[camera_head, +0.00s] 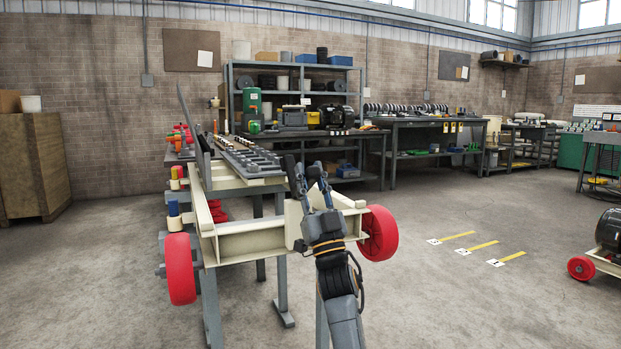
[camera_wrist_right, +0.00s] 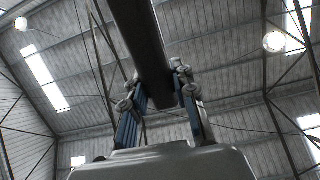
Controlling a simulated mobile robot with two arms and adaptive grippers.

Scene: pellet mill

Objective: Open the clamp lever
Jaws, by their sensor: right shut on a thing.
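My right gripper (camera_head: 303,172) reaches up from the bottom of the head view, at the near end of a cream frame with red wheels (camera_head: 250,243). In the right wrist view, my right gripper (camera_wrist_right: 162,92) is shut on a dark bar (camera_wrist_right: 141,38), which runs up between the two fingers and out of the picture. The bar looks like the clamp lever, but its pivot is hidden. In the head view, the fingers hide most of what they hold. My left gripper is not in view.
A tall grey plate (camera_head: 194,118) stands slanted at the left of the frame. A red wheel (camera_head: 377,233) is close to the right of my arm, another (camera_head: 180,268) at the left. Workbenches (camera_head: 433,124) stand behind. The floor to the right is mostly clear.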

